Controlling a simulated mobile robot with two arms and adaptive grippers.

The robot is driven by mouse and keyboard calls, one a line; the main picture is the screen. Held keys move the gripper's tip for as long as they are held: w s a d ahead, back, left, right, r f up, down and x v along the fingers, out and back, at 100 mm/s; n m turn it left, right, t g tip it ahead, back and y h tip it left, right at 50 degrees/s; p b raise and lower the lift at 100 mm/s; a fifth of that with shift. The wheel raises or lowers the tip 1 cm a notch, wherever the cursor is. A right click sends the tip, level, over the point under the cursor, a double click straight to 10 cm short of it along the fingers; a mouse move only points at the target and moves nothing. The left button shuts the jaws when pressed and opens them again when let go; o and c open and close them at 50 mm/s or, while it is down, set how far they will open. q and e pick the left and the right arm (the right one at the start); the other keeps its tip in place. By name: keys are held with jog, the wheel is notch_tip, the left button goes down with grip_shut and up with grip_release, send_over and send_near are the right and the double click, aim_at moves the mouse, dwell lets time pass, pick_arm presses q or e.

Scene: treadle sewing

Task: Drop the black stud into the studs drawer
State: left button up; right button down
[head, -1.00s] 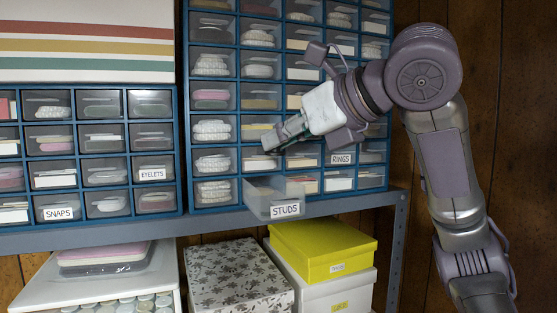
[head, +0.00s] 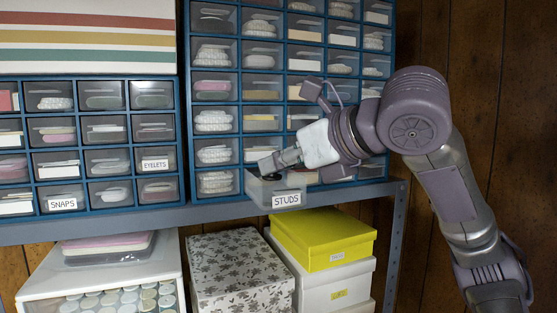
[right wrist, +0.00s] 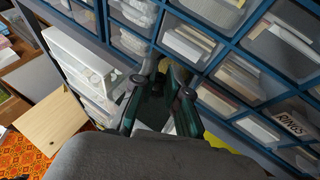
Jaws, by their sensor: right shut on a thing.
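The studs drawer (head: 262,196) is a clear drawer labelled STUDS, pulled out from the bottom row of the tall blue cabinet. My right gripper (head: 269,165) reaches in from the right, its fingertips just over the open drawer. It is shut on the black stud (head: 272,177), a small dark shape at the fingertips, seen at the drawer's opening. Whether the stud touches the drawer is unclear. In the right wrist view my right gripper (right wrist: 160,95) points toward the drawers, and the stud cannot be made out there. My left gripper is out of view.
A shorter blue cabinet (head: 98,208) with drawers labelled SNAPS and EYELETS stands at the left. Both cabinets stand on a grey shelf (head: 130,228). Below are a floral box (head: 240,270), a yellow box (head: 325,240) and a white organiser (head: 95,282).

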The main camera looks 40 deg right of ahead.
jog(key=shift+d+f, duration=0.1)
jog(key=shift+f, duration=0.1)
jog(key=c, duration=1.2)
grip_release()
jog(key=shift+r, duration=0.4)
jog(key=b+v, duration=0.2)
jog(key=v, duration=1)
jog(key=shift+r+b, duration=0.25)
jog(key=shift+b, duration=0.1)
